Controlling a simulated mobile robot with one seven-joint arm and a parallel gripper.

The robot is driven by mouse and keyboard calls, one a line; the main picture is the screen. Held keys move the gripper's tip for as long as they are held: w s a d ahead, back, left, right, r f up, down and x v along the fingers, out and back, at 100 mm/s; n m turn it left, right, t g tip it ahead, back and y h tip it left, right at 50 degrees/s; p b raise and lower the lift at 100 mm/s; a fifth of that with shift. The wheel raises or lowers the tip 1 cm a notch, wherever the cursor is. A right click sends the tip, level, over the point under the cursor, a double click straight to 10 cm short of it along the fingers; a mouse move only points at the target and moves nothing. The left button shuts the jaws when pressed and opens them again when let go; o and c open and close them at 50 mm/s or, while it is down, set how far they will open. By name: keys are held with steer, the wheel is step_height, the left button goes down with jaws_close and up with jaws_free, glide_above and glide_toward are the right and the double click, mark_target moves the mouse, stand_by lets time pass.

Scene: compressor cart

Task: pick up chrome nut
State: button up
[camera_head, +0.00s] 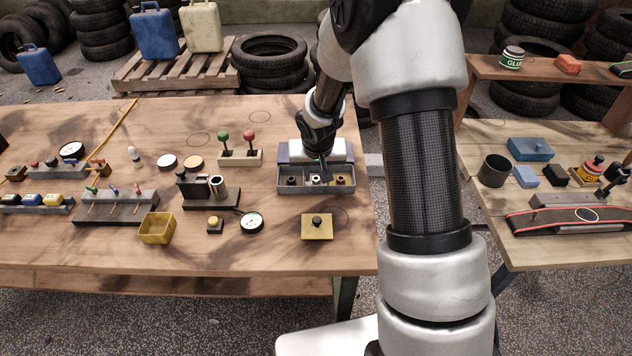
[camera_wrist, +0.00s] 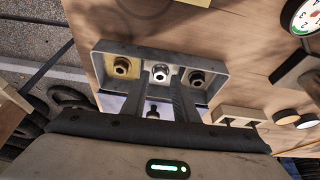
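The chrome nut (camera_wrist: 160,72) sits in the middle compartment of a grey three-part tray (camera_wrist: 120,49). In the head view the tray (camera_head: 316,188) stands near the table's right end, and the chrome nut (camera_head: 315,179) is small and partly hidden by my gripper. In the wrist view a brass-coloured nut (camera_wrist: 122,67) is in the left compartment and a darker nut (camera_wrist: 197,78) in the right. My gripper (camera_wrist: 161,87) is open, its two fingers apart and pointing at the middle compartment. In the head view my gripper (camera_head: 322,168) is above the tray. I see nothing between the fingers.
Bare wood lies between the tray and that plate.

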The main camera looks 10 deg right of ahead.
steer(key=shift+x, duration=0.9)
steer(key=shift+c, duration=0.4)
steer(key=c, duration=0.6)
steer(key=shift+r, duration=0.1)
